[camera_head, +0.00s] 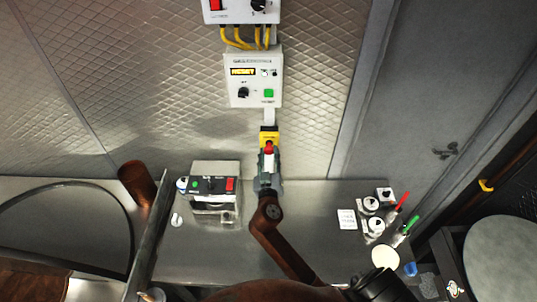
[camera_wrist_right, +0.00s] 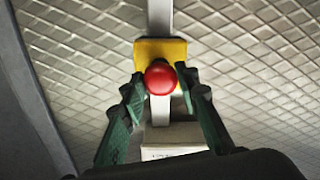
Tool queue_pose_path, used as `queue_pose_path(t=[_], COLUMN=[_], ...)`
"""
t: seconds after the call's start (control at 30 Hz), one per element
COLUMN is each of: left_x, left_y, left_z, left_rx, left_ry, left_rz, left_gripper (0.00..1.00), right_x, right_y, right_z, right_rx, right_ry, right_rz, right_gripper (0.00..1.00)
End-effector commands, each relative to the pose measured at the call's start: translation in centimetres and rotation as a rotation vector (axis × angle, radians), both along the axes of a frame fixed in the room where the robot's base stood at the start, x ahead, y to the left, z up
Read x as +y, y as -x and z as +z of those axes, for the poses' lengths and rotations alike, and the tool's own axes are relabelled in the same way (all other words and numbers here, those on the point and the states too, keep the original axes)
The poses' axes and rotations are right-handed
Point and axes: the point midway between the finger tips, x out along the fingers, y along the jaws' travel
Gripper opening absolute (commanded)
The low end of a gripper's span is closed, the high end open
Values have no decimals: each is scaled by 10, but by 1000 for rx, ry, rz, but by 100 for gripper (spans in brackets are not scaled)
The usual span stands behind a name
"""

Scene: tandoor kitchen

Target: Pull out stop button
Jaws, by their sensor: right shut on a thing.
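The stop button is a round red mushroom head (camera_head: 268,147) on a yellow plate (camera_head: 269,134), fixed to the quilted metal wall below a white control box. My right gripper (camera_head: 268,153) reaches up to it from below and is shut on it. In the right wrist view the red head (camera_wrist_right: 160,79) sits between the two green fingers of my right gripper (camera_wrist_right: 160,86), with the yellow plate (camera_wrist_right: 172,47) behind it. The button's stem is hidden behind its head. My left gripper is not in view.
The white control box (camera_head: 253,88) with a lit display is above the button. A steel switch box (camera_head: 215,190) stands on the counter left of my right gripper. Small white pots (camera_head: 371,204) and red and green-handled items are at right.

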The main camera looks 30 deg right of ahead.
Motion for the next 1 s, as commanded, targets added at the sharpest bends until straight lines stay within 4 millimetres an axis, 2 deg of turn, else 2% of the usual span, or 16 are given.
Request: queue_pose_path(t=[0.27, 0.63, 0.77, 1.0], left_x=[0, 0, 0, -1], left_y=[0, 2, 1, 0], left_z=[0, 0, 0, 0], left_rx=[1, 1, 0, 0], left_ry=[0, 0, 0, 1], left_rz=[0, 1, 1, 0], left_gripper=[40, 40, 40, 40], right_x=[0, 3, 13, 39], right_y=[0, 5, 21, 64], right_z=[-2, -2, -3, -3], right_rx=[3, 3, 4, 6], right_ry=[-1, -2, -4, -4], right_rz=[1, 1, 1, 0], right_gripper=[45, 46, 46, 46])
